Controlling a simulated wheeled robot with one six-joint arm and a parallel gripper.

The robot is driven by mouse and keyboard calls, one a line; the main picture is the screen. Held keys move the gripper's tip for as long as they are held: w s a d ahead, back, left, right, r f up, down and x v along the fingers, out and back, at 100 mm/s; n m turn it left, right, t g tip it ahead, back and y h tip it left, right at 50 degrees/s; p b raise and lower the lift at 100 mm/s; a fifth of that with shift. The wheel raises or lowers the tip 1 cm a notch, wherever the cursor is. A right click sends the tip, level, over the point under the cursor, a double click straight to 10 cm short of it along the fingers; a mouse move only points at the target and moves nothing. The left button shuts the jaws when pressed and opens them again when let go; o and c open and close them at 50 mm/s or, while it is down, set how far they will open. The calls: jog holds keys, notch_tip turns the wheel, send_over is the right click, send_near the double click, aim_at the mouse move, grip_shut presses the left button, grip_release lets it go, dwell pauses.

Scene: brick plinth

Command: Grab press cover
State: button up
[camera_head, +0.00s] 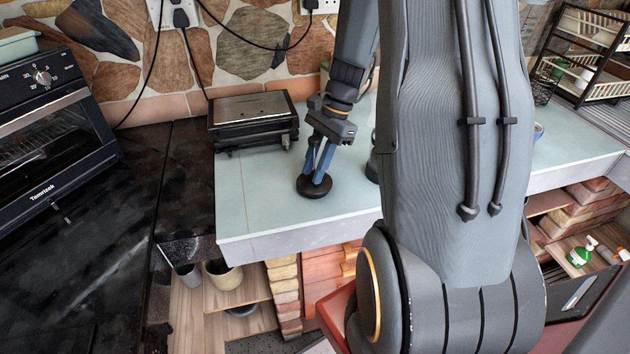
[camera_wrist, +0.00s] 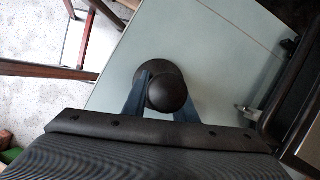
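The press cover (camera_head: 314,188) is a black round disc that appears to rest on the pale counter. The wrist view shows its round black knob (camera_wrist: 167,93) in front of the disc. My gripper (camera_head: 318,178) points down at the cover, its two blue fingers reaching to it. In the wrist view the fingers of my gripper (camera_wrist: 165,95) lie on both sides of the knob, with their tips partly hidden behind it. I cannot tell whether they press on it. A dark object (camera_head: 372,168) stands just right of the cover, mostly hidden by my arm.
The pale green counter (camera_head: 240,200) is clear around the cover up to its front edge. A black grill (camera_head: 254,120) stands at the back left, with an oven (camera_head: 50,120) further left. A wire rack (camera_head: 590,50) stands at the back right.

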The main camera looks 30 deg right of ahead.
grip_shut()
dwell(1.4)
